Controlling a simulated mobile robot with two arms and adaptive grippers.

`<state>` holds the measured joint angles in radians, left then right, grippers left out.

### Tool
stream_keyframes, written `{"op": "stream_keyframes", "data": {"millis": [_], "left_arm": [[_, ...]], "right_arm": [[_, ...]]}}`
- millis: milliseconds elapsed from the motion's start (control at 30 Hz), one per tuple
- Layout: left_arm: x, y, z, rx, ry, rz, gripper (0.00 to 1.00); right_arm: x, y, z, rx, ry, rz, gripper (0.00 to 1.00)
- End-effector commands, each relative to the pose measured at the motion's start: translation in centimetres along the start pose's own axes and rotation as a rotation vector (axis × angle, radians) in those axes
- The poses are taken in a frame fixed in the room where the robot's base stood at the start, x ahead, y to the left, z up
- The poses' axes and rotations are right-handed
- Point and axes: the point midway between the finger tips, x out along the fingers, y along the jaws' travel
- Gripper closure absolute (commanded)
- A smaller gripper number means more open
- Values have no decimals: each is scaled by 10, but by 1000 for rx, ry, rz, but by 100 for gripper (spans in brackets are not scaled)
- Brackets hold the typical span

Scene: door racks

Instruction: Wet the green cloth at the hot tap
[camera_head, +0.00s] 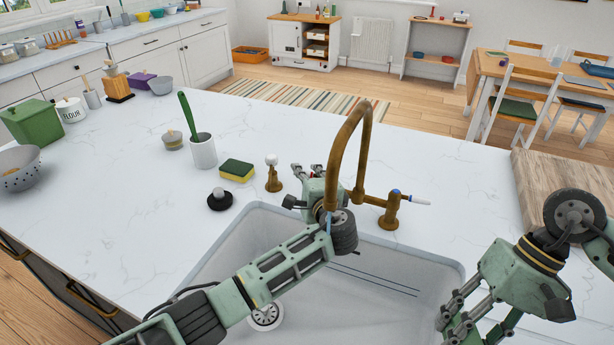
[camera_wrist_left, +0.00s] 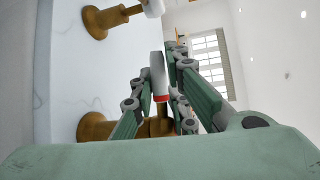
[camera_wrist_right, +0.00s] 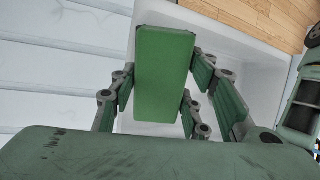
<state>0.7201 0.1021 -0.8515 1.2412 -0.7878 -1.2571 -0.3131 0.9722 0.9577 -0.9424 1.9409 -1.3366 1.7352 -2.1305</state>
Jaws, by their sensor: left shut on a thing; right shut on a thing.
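The brass tap (camera_head: 345,130) arches over the white sink (camera_head: 235,250). My left gripper (camera_head: 308,172) is at the tap's left side. In the left wrist view its fingers (camera_wrist_left: 165,82) are shut on the hot tap's white lever (camera_wrist_left: 157,72), marked by a red ring. The blue-ringed cold lever (camera_head: 413,199) is on the right. A small pale-blue streak shows below the spout; I cannot tell if it is water. My right gripper (camera_wrist_right: 163,85) is shut on the green cloth (camera_wrist_right: 165,60), over the sink. The cloth is not visible in the head view.
A yellow-green sponge (camera_head: 237,170), a black sink plug (camera_head: 220,199), a white-topped brass fitting (camera_head: 272,174) and a white pot with a green brush (camera_head: 203,151) stand left of the tap. A wooden board (camera_head: 548,190) lies at the right. My left forearm crosses the sink.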

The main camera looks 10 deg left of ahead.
Motion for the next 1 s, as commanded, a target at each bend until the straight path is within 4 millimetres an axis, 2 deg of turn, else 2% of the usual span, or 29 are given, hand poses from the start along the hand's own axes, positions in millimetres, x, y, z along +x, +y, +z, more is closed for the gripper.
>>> {"op": "stream_keyframes", "data": {"millis": [133, 167, 367, 633, 767, 867, 1000], "left_arm": [[0, 2, 0, -1, 0, 3, 100], [0, 2, 0, -1, 1, 3, 85], [0, 1, 0, -1, 1, 2, 67], [0, 0, 0, -1, 2, 1, 67], [-7, 1, -1, -1, 4, 2, 67], [-20, 2, -1, -2, 5, 2, 67], [-50, 2, -2, -3, 7, 4, 67]], "right_arm": [[0, 0, 0, 0, 0, 0, 78], [0, 0, 0, 0, 0, 0, 78], [0, 0, 0, 0, 0, 0, 78], [0, 0, 0, 0, 0, 0, 78], [0, 0, 0, 0, 0, 0, 78], [0, 0, 0, 0, 0, 0, 78], [0, 0, 0, 0, 0, 0, 78]]}}
